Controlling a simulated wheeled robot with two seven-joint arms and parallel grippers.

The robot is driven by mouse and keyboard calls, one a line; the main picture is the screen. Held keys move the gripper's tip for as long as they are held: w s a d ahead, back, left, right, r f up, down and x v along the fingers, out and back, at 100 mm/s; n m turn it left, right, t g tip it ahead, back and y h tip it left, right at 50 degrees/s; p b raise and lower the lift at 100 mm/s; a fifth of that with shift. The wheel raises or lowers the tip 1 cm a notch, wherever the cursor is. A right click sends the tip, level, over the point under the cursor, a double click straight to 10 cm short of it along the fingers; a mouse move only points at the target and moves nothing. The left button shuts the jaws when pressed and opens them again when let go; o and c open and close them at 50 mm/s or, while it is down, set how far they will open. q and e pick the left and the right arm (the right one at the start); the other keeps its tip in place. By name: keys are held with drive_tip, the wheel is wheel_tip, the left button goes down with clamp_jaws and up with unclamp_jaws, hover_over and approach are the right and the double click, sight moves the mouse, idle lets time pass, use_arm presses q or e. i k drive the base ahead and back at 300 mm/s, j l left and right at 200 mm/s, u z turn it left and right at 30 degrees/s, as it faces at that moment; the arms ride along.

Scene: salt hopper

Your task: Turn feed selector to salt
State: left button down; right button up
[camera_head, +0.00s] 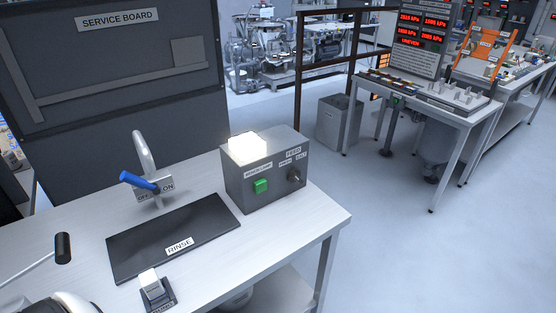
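The feed selector (294,175) is a small dark knob on the front of a grey control box (262,170), at the right end of the near bench. A FEED label (294,153) sits above it. Two smaller labels flank it, and the right one appears to read SALT (301,157). The knob is too small to tell which way it points. A white rounded part of mine shows at the bottom left edge. Neither gripper's fingers show in this view, and nothing touches the knob.
A green button (260,186) and a bright white lamp (247,148) are on the same box. Left of it are a blue-handled valve (139,181), a black RINSE mat (150,246) and a small white switch (151,283). The box's front is unobstructed.

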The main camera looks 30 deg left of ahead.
sight(294, 175)
drive_tip(key=l, duration=0.25)
drive_tip(key=i+l+u, duration=0.1)
drive_tip(key=u, duration=0.25)
drive_tip(key=l+u, duration=0.55)
drive_tip(key=u, duration=0.15)
